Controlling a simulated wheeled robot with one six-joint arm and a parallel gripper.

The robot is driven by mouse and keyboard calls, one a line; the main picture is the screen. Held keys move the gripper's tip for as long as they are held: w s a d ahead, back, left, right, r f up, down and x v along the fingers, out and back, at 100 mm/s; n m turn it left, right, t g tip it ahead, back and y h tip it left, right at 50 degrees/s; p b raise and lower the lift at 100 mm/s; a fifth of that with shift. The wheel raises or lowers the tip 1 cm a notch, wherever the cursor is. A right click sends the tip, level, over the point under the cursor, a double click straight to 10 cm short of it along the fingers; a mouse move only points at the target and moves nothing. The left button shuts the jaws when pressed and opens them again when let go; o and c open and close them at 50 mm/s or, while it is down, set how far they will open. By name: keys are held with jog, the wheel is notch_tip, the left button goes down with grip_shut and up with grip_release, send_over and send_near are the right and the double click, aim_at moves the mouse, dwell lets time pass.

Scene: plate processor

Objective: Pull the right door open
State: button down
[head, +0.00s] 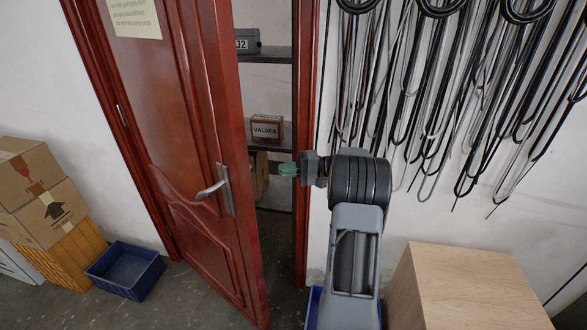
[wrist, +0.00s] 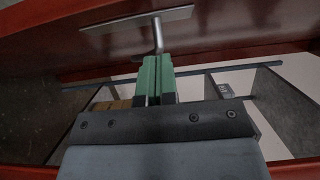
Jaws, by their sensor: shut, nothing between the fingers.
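The red wooden door (head: 180,130) stands ajar, its free edge swung out from the frame on the right. Its silver lever handle (head: 212,190) and plate are on the outer face. My gripper (head: 288,169), with green fingers, is shut and empty. It is in the door gap, to the right of the door's free edge and apart from the outer handle. In the wrist view, the green fingers (wrist: 155,78) are closed together and point at the door, with a metal handle (wrist: 157,36) just beyond the tips. I cannot tell whether they touch it.
Behind the door are shelves with a VALVES box (head: 266,129) and a grey bin (head: 247,41). The right door frame (head: 303,120) is close to my arm. A blue crate (head: 126,270) and cardboard boxes (head: 38,192) stand at left. A wooden box (head: 465,285) stands at right.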

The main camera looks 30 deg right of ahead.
jog(key=a+p, duration=0.1)
jog(key=a, duration=0.7)
jog(key=shift+w, duration=0.35)
